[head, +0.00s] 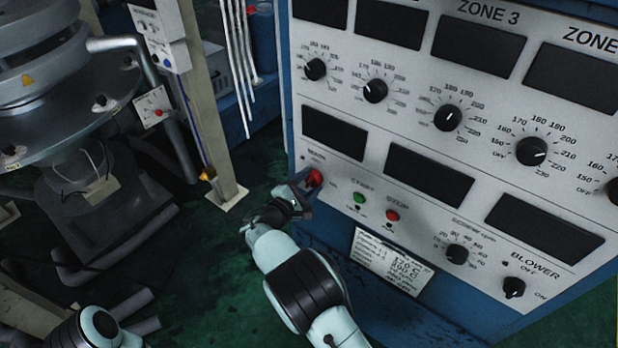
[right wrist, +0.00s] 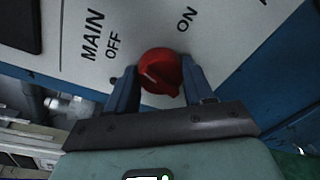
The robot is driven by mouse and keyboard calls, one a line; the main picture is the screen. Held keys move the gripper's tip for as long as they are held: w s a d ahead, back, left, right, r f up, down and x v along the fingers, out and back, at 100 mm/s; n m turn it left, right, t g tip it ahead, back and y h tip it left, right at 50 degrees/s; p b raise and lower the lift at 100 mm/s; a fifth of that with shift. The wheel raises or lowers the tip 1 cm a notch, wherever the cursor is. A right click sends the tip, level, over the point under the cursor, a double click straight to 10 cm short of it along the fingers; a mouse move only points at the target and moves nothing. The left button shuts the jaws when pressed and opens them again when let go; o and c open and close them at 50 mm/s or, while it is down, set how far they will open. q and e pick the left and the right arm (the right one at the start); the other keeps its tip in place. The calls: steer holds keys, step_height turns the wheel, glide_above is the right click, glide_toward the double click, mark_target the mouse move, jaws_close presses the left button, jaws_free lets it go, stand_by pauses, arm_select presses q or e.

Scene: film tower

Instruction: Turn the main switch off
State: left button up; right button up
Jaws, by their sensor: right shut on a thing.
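The main switch is a red rotary knob (head: 314,178) at the left edge of the control panel, under the word MAIN. In the right wrist view the red knob (right wrist: 161,68) sits below the printed words OFF on the left and ON on the right. A pale mark shows on the left part of its face; its exact setting is hard to tell. My right gripper (head: 303,190) is shut on the knob, with one dark blue finger on each side in the right wrist view (right wrist: 160,84). My left gripper is out of view.
The panel (head: 330,228) also carries a green START button (head: 359,198), a red STOP button (head: 392,215), several black dials and a BLOWER switch (head: 514,287). A beige post (head: 205,100) and round machinery (head: 60,120) stand at left. Green floor lies between.

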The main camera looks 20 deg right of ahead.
steer(key=n+p, duration=0.1)
steer(key=n, duration=0.1)
steer(key=shift+w+r+n+p, duration=0.1)
steer(key=shift+r+n+p, duration=0.05)
steer(key=shift+n+p, duration=0.2)
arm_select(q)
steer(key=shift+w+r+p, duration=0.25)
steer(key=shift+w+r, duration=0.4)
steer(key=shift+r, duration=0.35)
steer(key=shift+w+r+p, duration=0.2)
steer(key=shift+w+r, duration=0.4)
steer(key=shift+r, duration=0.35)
arm_select(e)
steer(key=shift+n, duration=0.45)
steer(key=o, duration=1)
steer(key=shift+o, duration=0.2)
steer(key=shift+a, duration=0.1)
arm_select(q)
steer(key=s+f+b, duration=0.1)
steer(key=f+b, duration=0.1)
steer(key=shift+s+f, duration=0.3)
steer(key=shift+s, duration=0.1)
arm_select(e)
steer(key=f+v, duration=0.1)
steer(key=v, duration=1.2)
steer(key=shift+a+r, duration=0.2)
steer(key=shift+r, duration=0.25)
